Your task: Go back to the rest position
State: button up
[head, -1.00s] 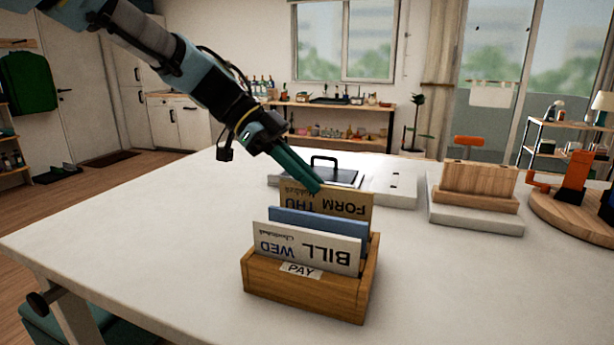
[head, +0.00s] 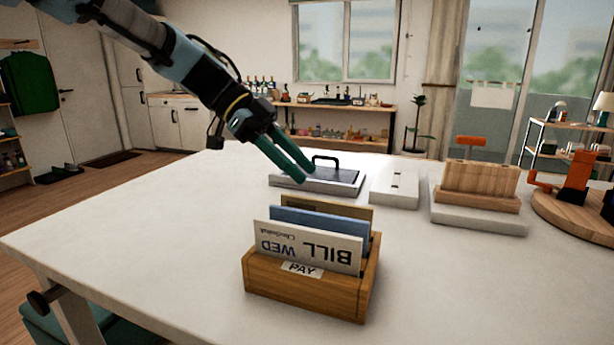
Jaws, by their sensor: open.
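My gripper (head: 305,172) is open and empty, its two green fingers pointing down and right, above and behind the wooden letter box. The wooden letter box (head: 300,297), labelled PAY, stands on the white table (head: 130,240). It holds a white card (head: 305,247) reading BILL WED upside down, a blue card (head: 320,221) behind it and a tan card (head: 340,209) at the back. The fingers appear clear of the cards.
A grey tray (head: 345,187) with a black-handled dark plate lies behind the box. To its right are a white block (head: 394,190), a wooden block (head: 478,180) on a pale base, and a round wooden board (head: 580,225) with orange parts. The table's left side is clear.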

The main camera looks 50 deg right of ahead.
jog(key=v, duration=0.8)
jog(key=shift+b, duration=0.4)
jog(key=shift+a, duration=0.1)
jog(key=w+a+f+n+t, duration=0.2)
jog(key=w+a+f+n, duration=0.2)
jog(key=w+a+n, duration=0.1)
jog(key=w+a+f+n+t+p, duration=0.1)
jog(key=w+a+f+n+t, duration=0.2)
jog(key=a, duration=0.6)
jog(key=w+a+f+n+t+p, duration=0.1)
jog(key=w+a+f+n+t, duration=0.1)
jog(key=w+a+f+n, duration=0.5)
jog(key=shift+w+a+f+n, duration=0.1)
jog(key=shift+n, duration=0.55)
jog(key=shift+w+a+n, duration=0.1)
jog(key=shift+a+n, duration=0.05)
jog(key=shift+n, duration=0.5)
jog(key=s+a+f+n+t+y+p, duration=0.1)
jog(key=a+f+n+t, duration=0.1)
jog(key=a+n, duration=0.5)
jog(key=a+f+n+t+y+p, duration=0.1)
jog(key=a+n, duration=0.5)
jog(key=a, duration=1)
notch_tip(320, 180, down, 2)
jog(key=shift+s+a+f+n+t+y, duration=0.1)
jog(key=shift+s+a+n+t+y, duration=0.1)
jog(key=shift+s+n+t+y, duration=0.3)
jog(key=shift+w, duration=0.15)
